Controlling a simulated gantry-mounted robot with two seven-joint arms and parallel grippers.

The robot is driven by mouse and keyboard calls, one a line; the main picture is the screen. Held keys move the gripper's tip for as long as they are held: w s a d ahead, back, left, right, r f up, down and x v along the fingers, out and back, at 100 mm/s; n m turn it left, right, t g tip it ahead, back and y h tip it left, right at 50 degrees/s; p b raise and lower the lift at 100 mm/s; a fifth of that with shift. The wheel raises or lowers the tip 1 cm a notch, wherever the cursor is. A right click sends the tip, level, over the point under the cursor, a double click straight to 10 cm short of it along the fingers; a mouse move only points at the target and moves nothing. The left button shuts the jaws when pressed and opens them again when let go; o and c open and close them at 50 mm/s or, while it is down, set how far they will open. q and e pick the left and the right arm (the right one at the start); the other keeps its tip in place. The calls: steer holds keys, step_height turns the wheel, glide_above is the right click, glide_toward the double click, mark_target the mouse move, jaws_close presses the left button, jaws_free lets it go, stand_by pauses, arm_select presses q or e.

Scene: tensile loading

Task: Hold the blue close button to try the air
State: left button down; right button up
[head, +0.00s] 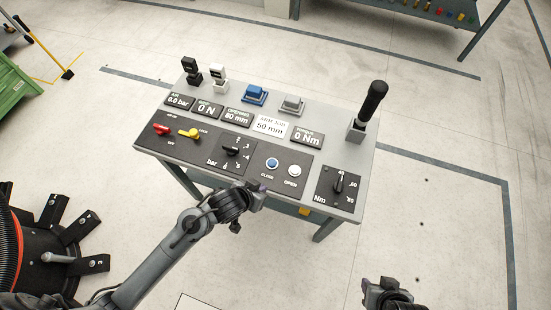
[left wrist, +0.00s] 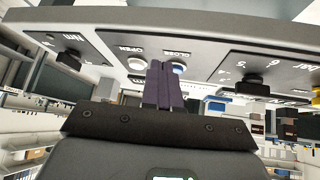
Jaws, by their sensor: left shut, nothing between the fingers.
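The blue close button (head: 272,163) is on the front panel of the grey console (head: 348,148), left of the white open button (head: 294,170). My left gripper (head: 259,196) is at the console's front edge, nearer to me than the button and apart from it. In the left wrist view its fingers (left wrist: 161,72) are shut and empty. Their tips overlap the gap between the blue button (left wrist: 179,67) and the white button (left wrist: 137,63), partly covering the blue one. The air display (head: 178,101) reads 0.0 bar. My right gripper (head: 387,290) is low in the head view; its fingers are unclear.
An Nm knob (head: 338,185) and a tall black-handled lever (head: 371,102) stand right. Open floor lies right of the console.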

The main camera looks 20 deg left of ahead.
arm_select(q)
steer(key=w+r+h+p, duration=0.3)
steer(key=w+r+p, duration=0.15)
steer(key=w, duration=0.35)
step_height(320, 180, up, 2)
steer(key=n+g+h+p, duration=0.1)
steer(key=n+h+p, duration=0.1)
steer(key=p, duration=0.2)
glide_above(269, 163)
arm_select(e)
step_height(269, 163, up, 10)
steer(key=shift+a+f, duration=0.15)
steer(key=shift+a, duration=0.2)
steer(key=shift+f, duration=0.1)
arm_select(q)
step_height(269, 163, down, 7)
steer(key=b, duration=0.9)
steer(key=shift+r, duration=0.1)
steer(key=shift+f, duration=0.95)
arm_select(e)
step_height(269, 163, down, 9)
steer(key=shift+a, duration=0.1)
